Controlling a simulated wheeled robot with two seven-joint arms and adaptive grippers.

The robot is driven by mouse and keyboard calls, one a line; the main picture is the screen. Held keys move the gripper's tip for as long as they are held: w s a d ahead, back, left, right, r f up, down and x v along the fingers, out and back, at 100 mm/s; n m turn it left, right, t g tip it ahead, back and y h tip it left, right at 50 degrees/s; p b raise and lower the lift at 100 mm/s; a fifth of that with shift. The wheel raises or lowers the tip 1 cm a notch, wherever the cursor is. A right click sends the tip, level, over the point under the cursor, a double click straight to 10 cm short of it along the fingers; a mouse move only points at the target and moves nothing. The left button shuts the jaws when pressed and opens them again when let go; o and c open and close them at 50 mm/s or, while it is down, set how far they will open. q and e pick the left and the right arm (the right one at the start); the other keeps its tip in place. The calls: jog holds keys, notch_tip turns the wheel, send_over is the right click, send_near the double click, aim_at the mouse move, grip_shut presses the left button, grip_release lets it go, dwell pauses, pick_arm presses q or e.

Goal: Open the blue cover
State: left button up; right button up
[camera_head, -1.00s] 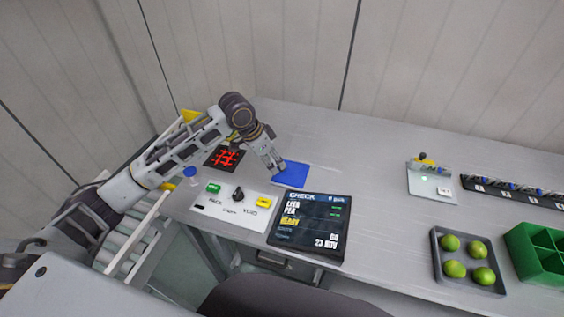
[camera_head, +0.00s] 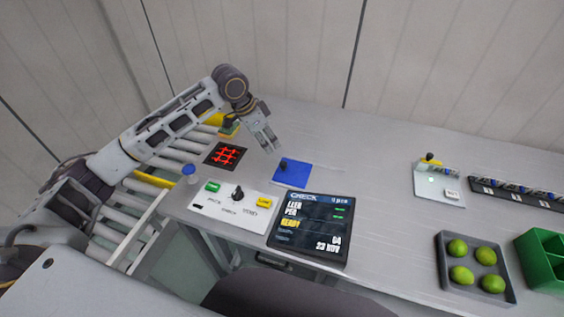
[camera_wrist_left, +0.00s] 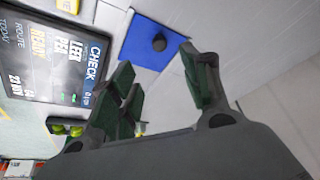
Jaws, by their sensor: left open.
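The blue cover (camera_head: 296,175) is a flat blue square on the worktable, with a small dark knob (camera_head: 283,163) standing on it. In the left wrist view the blue cover (camera_wrist_left: 143,50) lies beyond my fingers, and the dark knob (camera_wrist_left: 159,42) shows on it. My left gripper (camera_head: 270,150) is above and just behind the cover's left corner, apart from the knob. Its fingers (camera_wrist_left: 160,85) are open with nothing between them. My right gripper is not seen.
A check screen (camera_head: 312,225) and a white button panel (camera_head: 230,208) lie in front of the cover. A red-marked black tile (camera_head: 226,155) and a blue-capped container (camera_head: 190,174) are left. A tray of green fruit (camera_head: 447,240) stands right. The table behind the cover is clear.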

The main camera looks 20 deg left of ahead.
aim_at(283, 163)
pick_arm(q)
jog(key=shift+x, duration=6.75)
grip_shut()
